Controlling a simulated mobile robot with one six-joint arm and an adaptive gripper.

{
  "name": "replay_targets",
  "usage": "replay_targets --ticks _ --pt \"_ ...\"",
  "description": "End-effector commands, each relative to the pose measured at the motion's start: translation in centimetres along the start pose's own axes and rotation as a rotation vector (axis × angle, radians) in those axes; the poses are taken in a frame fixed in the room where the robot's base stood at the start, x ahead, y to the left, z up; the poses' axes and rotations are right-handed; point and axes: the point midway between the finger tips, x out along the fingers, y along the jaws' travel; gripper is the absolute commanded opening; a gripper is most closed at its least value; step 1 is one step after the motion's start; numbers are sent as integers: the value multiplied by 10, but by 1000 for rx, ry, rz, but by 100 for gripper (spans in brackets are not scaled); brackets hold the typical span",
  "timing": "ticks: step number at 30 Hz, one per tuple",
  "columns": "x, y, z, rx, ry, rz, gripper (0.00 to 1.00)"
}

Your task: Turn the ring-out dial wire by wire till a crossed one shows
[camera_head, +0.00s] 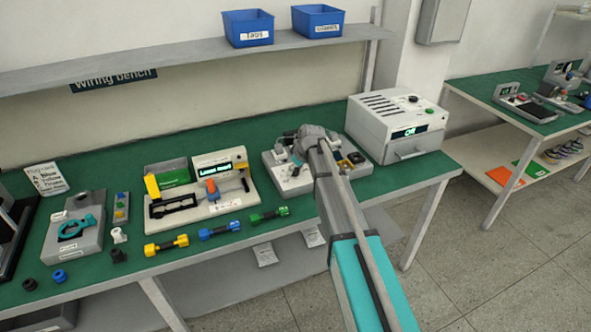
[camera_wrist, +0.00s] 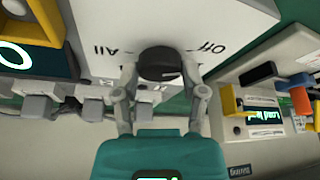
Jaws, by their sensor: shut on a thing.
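The dial (camera_wrist: 163,62) is a round black knob on a pale panel in the wrist view. The words "All" and "Off" show upside down on either side of it. My gripper (camera_wrist: 163,80) has one finger on each side of the knob and is shut on it. A light mark shows on the knob's near side. At the left edge a dark display (camera_wrist: 18,58) shows a glowing pale green loop, cut off by the frame. In the head view my gripper (camera_head: 312,138) is over the grey test fixture (camera_head: 286,186) and hides the dial.
Left of the fixture stands a beige station (camera_head: 215,202) with a lit display and coloured parts. A white box (camera_head: 398,125) with a lit display stands to the right. Yellow, blue and green connectors (camera_head: 220,231) lie along the bench's front. Blue bins (camera_head: 248,27) sit on the shelf above.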

Motion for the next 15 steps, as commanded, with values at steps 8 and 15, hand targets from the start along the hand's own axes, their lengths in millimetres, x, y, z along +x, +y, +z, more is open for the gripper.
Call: replay_targets --ticks 8,15 --pt "0 -1 0 95 -1 41 7" --pt "0 -2 0 249 -1 105 7"
